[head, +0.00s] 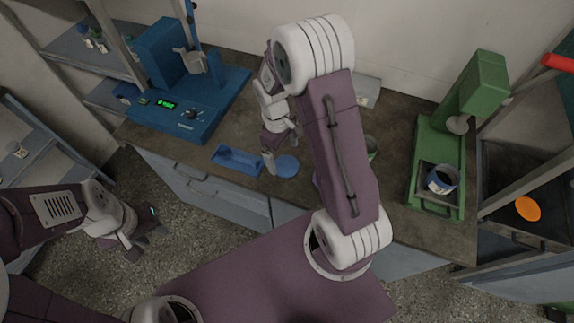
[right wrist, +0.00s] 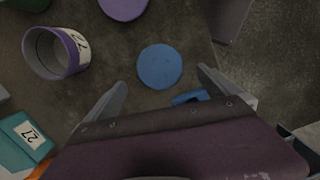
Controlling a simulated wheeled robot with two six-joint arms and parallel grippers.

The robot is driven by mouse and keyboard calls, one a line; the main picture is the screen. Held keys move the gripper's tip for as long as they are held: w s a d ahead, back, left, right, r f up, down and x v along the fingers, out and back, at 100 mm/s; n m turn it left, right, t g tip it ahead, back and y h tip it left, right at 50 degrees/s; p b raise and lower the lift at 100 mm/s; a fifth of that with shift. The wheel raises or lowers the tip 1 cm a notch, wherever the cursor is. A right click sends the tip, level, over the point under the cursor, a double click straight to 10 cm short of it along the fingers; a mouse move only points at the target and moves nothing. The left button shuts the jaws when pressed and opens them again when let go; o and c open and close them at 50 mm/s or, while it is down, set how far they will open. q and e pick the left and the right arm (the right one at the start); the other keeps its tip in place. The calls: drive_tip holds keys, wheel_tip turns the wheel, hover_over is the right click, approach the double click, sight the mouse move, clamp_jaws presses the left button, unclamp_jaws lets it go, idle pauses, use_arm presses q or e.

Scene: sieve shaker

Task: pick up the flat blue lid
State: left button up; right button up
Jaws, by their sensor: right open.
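The flat blue lid (head: 287,166) lies on the dark worktop near its front edge, to the right of the blue tray. In the right wrist view the lid (right wrist: 160,66) shows as a full round disc, uncovered. My right gripper (head: 269,158) is just left of the lid in the head view, pointing down. In the right wrist view its two fingers (right wrist: 162,78) are spread apart, with the lid between and beyond their tips and nothing held. My left gripper (head: 146,234) is off the worktop at the lower left, over the floor. Its jaw opening is unclear.
A blue tray (head: 237,160) lies beside the lid. A purple disc (right wrist: 123,8), a purple-rimmed labelled cup (right wrist: 56,53) and a teal box (right wrist: 27,137) are nearby. A blue machine (head: 180,105) stands left; a green machine (head: 440,165) with a blue labelled cup (head: 441,180) stands right.

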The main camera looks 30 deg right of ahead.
sight(286, 165)
drive_tip(key=f, duration=0.2)
drive_tip(key=s+f, duration=0.1)
drive_tip(key=f, duration=0.1)
drive_tip(key=shift+d, duration=0.1)
drive_tip(key=shift+w+d+f, duration=0.15)
drive_tip(key=shift+f, duration=0.3)
drive_tip(key=shift+r, duration=0.1)
drive_tip(key=c, duration=1.4)
